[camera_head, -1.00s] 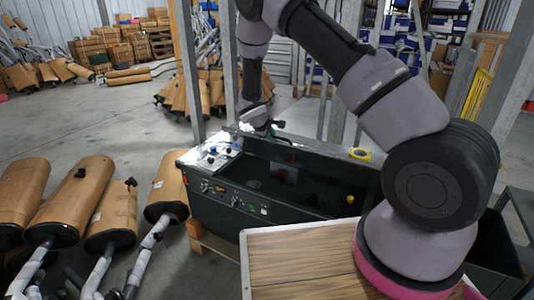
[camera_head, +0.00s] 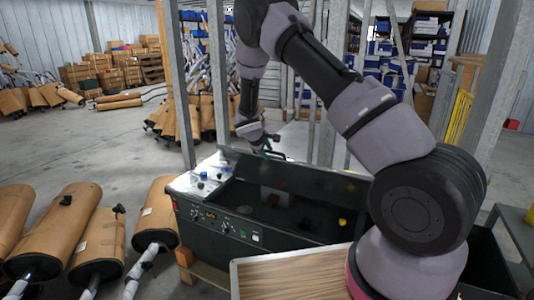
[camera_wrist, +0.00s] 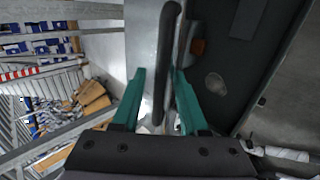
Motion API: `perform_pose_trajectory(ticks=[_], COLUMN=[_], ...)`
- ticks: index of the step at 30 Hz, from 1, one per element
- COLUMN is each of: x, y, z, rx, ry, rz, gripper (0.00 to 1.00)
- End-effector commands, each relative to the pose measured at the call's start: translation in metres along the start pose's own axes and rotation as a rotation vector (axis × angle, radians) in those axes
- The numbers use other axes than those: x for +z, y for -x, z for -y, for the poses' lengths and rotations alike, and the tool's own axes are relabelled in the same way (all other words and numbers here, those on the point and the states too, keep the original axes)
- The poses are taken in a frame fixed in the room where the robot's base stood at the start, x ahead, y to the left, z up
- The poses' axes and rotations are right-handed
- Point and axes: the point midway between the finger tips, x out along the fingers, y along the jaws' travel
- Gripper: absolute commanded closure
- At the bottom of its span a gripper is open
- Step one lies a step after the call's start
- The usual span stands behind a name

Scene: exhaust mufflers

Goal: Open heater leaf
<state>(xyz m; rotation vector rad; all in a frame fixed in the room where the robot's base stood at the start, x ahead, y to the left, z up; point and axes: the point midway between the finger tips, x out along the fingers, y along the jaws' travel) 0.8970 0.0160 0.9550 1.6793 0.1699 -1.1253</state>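The heater is a dark box (camera_head: 290,228) with a knobbed control panel, standing ahead of me in the head view. Its leaf (camera_head: 318,172) shows as a dark panel along the box's far side, tilted up. Its exact angle is hard to tell. The dark inside of the box is visible. My gripper (camera_head: 270,150) is at the leaf's upper left edge. In the wrist view, my gripper's green fingers (camera_wrist: 159,74) are apart, on either side of a black bar handle (camera_wrist: 168,45). Gaps show beside the handle. Grey metal (camera_wrist: 142,35) lies behind it.
Wrapped mufflers (camera_head: 98,240) lie on the floor left of the heater. A wooden-topped table (camera_head: 285,278) is close in front. Metal posts (camera_head: 216,75) stand behind the heater. Open floor (camera_head: 110,140) lies to the left and behind.

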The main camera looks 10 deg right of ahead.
Motion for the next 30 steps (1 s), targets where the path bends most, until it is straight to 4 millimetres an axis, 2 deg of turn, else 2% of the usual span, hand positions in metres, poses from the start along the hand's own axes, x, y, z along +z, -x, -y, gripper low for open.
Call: perform_pose_trajectory(ticks=[11,14,24,30], x=[-0.001,-0.001,-0.001,0.000], y=[0.004,0.016,0.083,0.104], z=[0.000,0.001,0.000,0.000], rx=[0.000,0.000,0.000,0.000], ry=[0.000,0.001,-0.001,-0.001], rz=[-0.001,-0.002,-0.002,-0.001], gripper=[0.53,0.53,0.53,0.53])
